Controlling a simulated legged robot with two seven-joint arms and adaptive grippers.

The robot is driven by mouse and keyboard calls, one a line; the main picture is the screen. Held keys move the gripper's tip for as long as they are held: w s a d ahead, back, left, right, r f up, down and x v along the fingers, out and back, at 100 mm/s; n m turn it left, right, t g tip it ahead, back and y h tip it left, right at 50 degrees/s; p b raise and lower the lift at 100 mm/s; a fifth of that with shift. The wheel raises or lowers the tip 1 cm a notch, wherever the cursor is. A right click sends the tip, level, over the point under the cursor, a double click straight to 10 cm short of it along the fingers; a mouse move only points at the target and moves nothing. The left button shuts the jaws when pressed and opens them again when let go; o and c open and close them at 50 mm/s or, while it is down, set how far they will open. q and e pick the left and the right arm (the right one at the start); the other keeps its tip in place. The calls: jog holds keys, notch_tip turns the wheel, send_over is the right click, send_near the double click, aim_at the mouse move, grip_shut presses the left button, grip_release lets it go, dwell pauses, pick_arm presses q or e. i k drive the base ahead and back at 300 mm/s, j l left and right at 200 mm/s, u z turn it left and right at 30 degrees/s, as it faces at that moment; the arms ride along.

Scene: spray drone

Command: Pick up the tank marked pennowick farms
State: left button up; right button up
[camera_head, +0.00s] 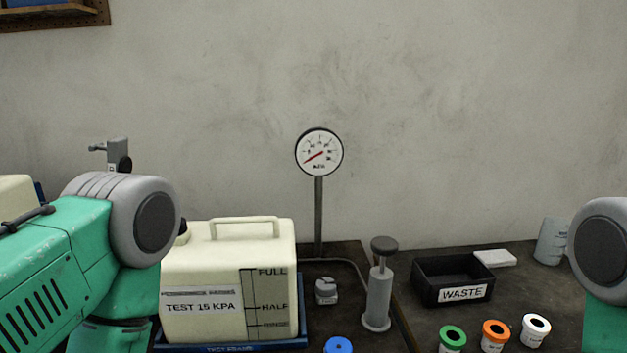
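A cream tank (228,268) with a top handle stands upright in a blue tray (232,347) left of centre. Its label reads "TEST 15 KPA", with FULL and HALF level marks beside it. No "pennowick farms" marking is readable. Part of another cream container (15,190) shows at the left edge, mostly hidden by my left arm. My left arm covers the lower left and overlaps the tank's left side. My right arm is at the right edge. Neither gripper is in view.
A pressure gauge (319,153) stands on a post behind a grey hand pump (379,292). A black WASTE bin (428,291) is at right. Green (452,338), orange (495,334) and white (535,328) ringed pots and a blue cap (338,345) line the front.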

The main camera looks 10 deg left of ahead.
aim_at(223, 280)
jog(key=k+j, duration=0.15)
jog(key=j, duration=0.2)
jog(key=k+j, duration=0.15)
jog(key=j, duration=0.15)
jog(key=k+j, duration=0.15)
jog(key=j, duration=0.2)
jog(key=k+j, duration=0.1)
jog(key=j, duration=1.55)
